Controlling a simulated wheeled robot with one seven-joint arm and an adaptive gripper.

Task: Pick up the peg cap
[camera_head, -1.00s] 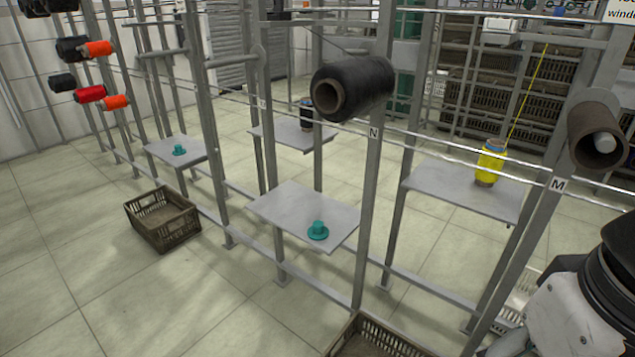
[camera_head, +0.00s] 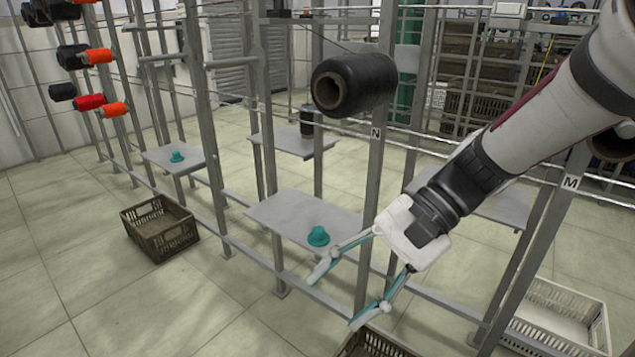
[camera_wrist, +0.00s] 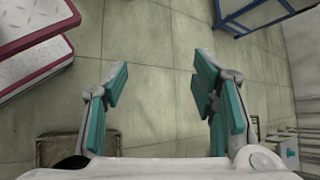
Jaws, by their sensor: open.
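The teal peg cap (camera_head: 318,236) sits on the grey shelf plate (camera_head: 275,214) below the post marked N. A second teal peg cap (camera_head: 177,156) sits on another plate further left. My gripper (camera_head: 335,300) is open and empty, in front of and below the nearer cap, with its fingers pointing down and left. One finger passes close to the right of the cap in the picture; I cannot tell the gap in depth.
A black bobbin (camera_head: 352,84) juts out above the plate. Metal posts and rails stand around it. A brown crate (camera_head: 160,228) is on the floor at left, a pale crate (camera_head: 560,318) at lower right, and a dark crate (camera_head: 372,345) below my gripper.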

